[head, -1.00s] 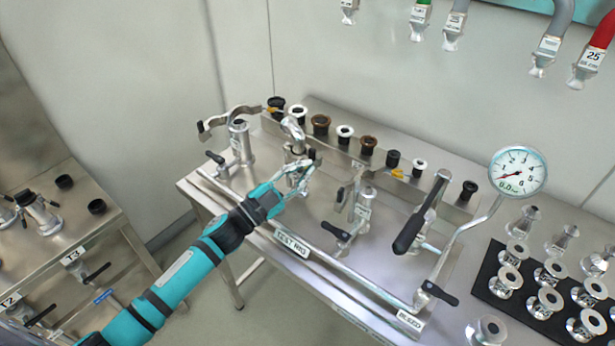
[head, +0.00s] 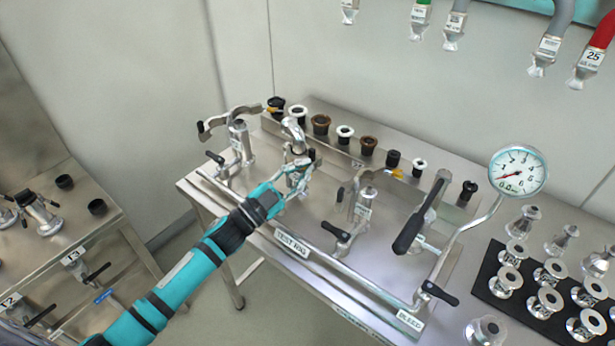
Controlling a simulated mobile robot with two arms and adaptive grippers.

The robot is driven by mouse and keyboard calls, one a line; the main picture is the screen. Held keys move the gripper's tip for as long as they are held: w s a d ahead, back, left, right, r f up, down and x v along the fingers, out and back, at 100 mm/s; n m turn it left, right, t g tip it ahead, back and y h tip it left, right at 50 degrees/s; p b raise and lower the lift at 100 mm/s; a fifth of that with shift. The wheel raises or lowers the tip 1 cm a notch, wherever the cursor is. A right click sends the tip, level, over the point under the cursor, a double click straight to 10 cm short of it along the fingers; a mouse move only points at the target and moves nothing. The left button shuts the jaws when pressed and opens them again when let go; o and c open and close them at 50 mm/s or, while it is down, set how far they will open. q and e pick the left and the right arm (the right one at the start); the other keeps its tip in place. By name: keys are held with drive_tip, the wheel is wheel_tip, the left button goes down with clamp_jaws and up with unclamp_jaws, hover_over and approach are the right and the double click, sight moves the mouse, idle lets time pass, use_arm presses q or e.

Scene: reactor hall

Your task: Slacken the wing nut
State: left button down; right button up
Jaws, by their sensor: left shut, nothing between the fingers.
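My left gripper (head: 297,178) reaches in from the lower left over the test rig. Its fingers are together at the front of a metal clamp fitting (head: 293,132) that stands on the rig under a curved elbow. The fingers cover much of the clamp, and I cannot pick out the wing nut clearly among the metal parts there. Whether the fingers touch the clamp I cannot tell. My right gripper is not in view.
The rig table (head: 263,203) carries a pressure gauge (head: 518,171), a long black-handled lever (head: 421,212) and small valve handles. Several fittings line its back. A black mat (head: 484,283) with metal fittings lies at right. A second bench (head: 110,213) stands at left. Hoses hang above.

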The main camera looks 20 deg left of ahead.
use_arm(q)
drive_tip(key=shift+w+a+n+t+y, duration=0.15)
drive_tip(key=shift+n+t+y, duration=0.1)
drive_tip(key=shift+n, duration=0.6)
drive_tip(key=shift+s+a+n+t+y, duration=0.15)
drive_tip(key=shift+n+y, duration=0.15)
drive_tip(key=shift+n, duration=0.5)
drive_tip(key=shift+w+a+n+t+y, duration=0.15)
drive_tip(key=shift+n+t+y, duration=0.1)
drive_tip(key=shift+n, duration=0.6)
idle(1.2)
drive_tip(key=shift+w+a+n+t+y+p, duration=0.25)
drive_tip(key=shift+n+y, duration=0.35)
drive_tip(key=shift+n, duration=0.7)
drive_tip(key=shift+s+a+n+t+y+p, duration=0.1)
drive_tip(key=shift+n+t+y+p, duration=0.35)
drive_tip(key=shift+n, duration=0.85)
idle(1.3)
